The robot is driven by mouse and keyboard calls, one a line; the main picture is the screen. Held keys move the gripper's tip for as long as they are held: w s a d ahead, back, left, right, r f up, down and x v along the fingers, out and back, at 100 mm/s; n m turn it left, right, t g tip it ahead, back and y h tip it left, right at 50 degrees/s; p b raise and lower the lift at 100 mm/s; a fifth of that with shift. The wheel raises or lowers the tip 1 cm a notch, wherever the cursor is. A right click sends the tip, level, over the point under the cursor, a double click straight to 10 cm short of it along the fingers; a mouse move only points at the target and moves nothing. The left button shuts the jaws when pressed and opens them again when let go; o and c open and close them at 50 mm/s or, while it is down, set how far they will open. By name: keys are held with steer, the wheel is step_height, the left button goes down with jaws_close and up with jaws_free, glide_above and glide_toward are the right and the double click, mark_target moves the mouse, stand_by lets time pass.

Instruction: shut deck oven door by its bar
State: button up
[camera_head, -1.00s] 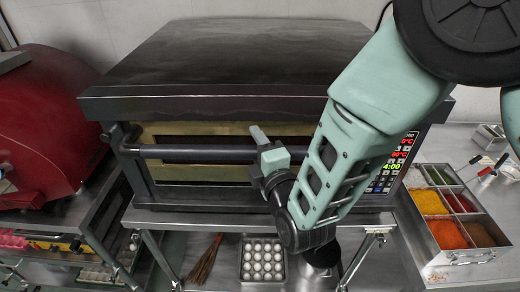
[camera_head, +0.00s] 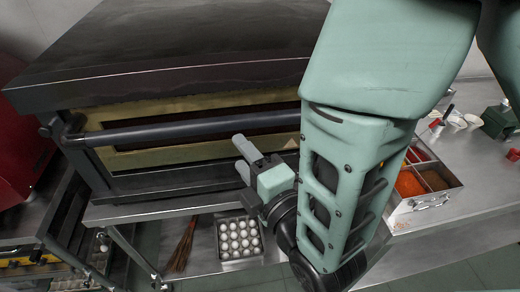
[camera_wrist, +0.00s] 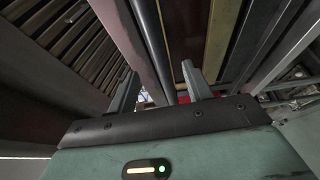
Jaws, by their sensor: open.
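The deck oven (camera_head: 200,50) is a wide dark box with a flat overhanging top. Its long dark bar (camera_head: 190,131) runs across the front, before a yellowish panel (camera_head: 165,155) with a dark window strip. How far the door stands open is hard to tell. My gripper (camera_head: 241,158) is open and empty, its fingertips just below the bar in the head view. In the wrist view the bar (camera_wrist: 153,45) runs away between the two open fingers (camera_wrist: 160,88); I see no contact. My forearm hides the bar's right end and the oven's right side.
A steel stand shelf below holds a tray of eggs (camera_head: 239,238) and a small brush (camera_head: 182,246). A spice tray (camera_head: 423,191) sits on the counter at right. A red rounded oven (camera_head: 20,140) stands at left.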

steer(key=shift+p+v, duration=2.1)
steer(key=shift+p, duration=0.85)
step_height(320, 180, down, 7)
steer(key=w+d+m+g+h+b, duration=0.2)
steer(key=m+g+h+b, duration=0.2)
steer(key=m+g+b, duration=0.6)
steer(key=s+d+m+g+h+b, duration=0.4)
steer(key=s+d, duration=0.6)
steer(key=d, duration=0.4)
steer(key=m+h+b, duration=0.1)
steer(key=m+h, duration=0.1)
steer(key=m, duration=0.1)
steer(key=shift+d+r+g, duration=0.2)
steer(key=shift+r+g, duration=0.05)
steer(key=shift+g, duration=0.15)
